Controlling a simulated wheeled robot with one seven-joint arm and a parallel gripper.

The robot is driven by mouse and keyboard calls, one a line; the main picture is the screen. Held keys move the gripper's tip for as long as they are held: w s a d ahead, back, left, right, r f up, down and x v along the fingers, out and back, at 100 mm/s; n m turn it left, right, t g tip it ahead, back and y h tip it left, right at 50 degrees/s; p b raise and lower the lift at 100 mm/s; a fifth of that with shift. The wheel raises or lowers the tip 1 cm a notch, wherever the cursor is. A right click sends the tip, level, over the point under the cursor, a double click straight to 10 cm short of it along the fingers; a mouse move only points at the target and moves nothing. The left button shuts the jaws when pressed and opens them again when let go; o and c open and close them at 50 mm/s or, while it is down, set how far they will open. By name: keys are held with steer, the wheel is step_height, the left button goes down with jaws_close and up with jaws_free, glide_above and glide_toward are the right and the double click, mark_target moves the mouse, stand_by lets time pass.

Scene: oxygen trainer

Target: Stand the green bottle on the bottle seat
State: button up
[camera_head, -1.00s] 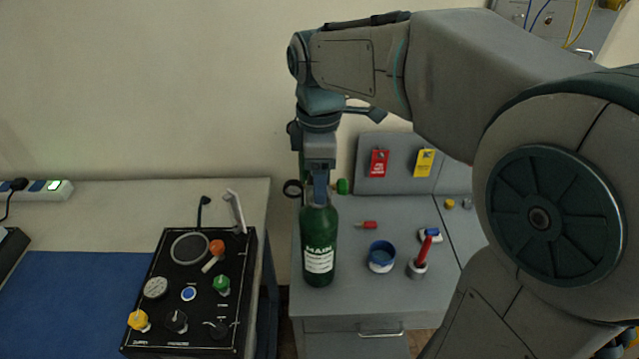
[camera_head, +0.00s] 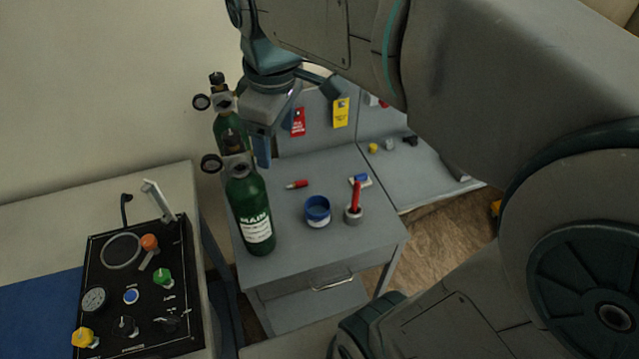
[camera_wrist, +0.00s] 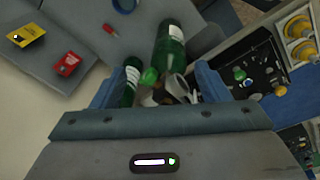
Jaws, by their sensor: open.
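A green bottle (camera_head: 255,218) labelled MAIN stands upright at the left front of the grey cart top. A second green bottle (camera_head: 230,130) with a gauge stands behind it. My gripper (camera_head: 263,150) is above the cart, just right of the bottles' tops, and holds nothing. In the wrist view my gripper (camera_wrist: 158,88) has its two blue fingers wide apart. A large green bottle (camera_wrist: 170,48) and a smaller-looking one (camera_wrist: 131,84) show beyond the fingers. A grey ring (camera_head: 122,250) lies on the black panel; I cannot tell whether it is the bottle seat.
A blue-rimmed cup (camera_head: 317,212) and a red pen in a holder (camera_head: 354,206) stand right of the MAIN bottle. Red and yellow tags (camera_head: 341,112) hang at the back. The black panel (camera_head: 140,285) with knobs and an upright lever is at left.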

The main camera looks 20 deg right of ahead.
steer(key=s+d+f+m+t, duration=0.1)
steer(key=s+d+f+m, duration=0.4)
steer(key=s+f+m, duration=0.3)
steer(key=shift+d+f+m+t, duration=0.3)
steer(key=shift+f+m+t, duration=0.15)
steer(key=shift+m, duration=0.45)
